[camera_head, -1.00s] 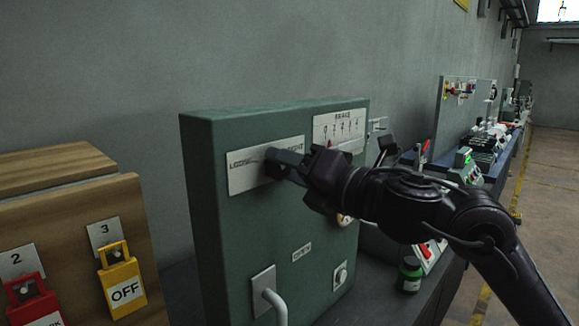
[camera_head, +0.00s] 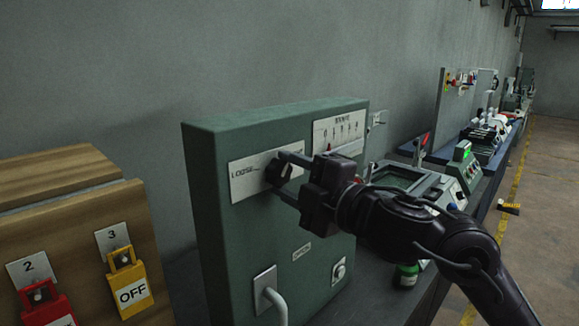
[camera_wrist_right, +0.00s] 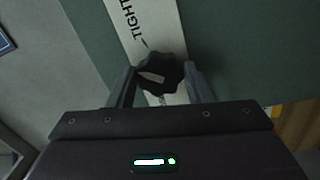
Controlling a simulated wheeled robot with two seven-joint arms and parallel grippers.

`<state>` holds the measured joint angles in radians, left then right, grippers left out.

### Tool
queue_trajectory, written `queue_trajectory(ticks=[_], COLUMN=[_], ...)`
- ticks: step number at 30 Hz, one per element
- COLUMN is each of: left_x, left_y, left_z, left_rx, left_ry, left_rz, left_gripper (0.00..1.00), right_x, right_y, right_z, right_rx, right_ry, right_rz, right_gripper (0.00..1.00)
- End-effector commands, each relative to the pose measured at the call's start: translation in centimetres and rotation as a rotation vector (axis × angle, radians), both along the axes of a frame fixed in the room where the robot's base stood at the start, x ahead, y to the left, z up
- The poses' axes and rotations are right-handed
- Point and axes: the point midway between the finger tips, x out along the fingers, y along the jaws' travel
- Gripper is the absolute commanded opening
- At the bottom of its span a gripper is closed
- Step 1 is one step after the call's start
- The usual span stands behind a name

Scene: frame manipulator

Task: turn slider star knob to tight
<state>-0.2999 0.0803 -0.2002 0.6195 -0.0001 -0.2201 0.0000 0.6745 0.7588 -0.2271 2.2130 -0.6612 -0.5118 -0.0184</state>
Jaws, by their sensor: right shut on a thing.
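The black star knob (camera_head: 278,172) sits on a pale label plate (camera_head: 243,180) on the front of the green box (camera_head: 240,235). The plate reads "LOOSE" at its left end in the head view. In the wrist view the lobed knob (camera_wrist_right: 158,72) lies between my two fingers, with "TIGHT" printed beyond it. My right gripper (camera_head: 285,176) is shut on the knob, one finger above it and one below. The gripper hides part of the plate's right side in the head view. My left gripper is not in view.
A scale plate (camera_head: 338,135) with a red pointer is close above my right gripper. A grey handle (camera_head: 272,299) sticks out lower on the box. A wooden panel with a yellow "OFF" tag (camera_head: 132,290) stands left. A green jar (camera_head: 406,275) stands right.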

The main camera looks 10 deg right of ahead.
Motion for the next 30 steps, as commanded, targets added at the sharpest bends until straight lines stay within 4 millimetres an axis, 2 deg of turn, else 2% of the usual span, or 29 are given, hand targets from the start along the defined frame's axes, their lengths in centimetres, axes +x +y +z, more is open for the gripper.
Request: queue_trajectory(ticks=[1,15,30], left_x=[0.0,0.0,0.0], left_y=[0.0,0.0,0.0], left_z=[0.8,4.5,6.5], left_rx=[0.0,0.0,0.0], left_ry=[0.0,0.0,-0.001], left_rz=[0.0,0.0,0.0], left_gripper=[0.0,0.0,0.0], right_x=[0.0,-0.1,-0.1], right_y=[0.0,0.1,0.2], right_z=[0.3,0.2,-0.1], right_rx=[0.039,0.388,0.576], right_ry=[0.028,0.261,0.384], right_rz=[0.0,0.0,-0.001], right_gripper=[0.23,0.23,0.23])
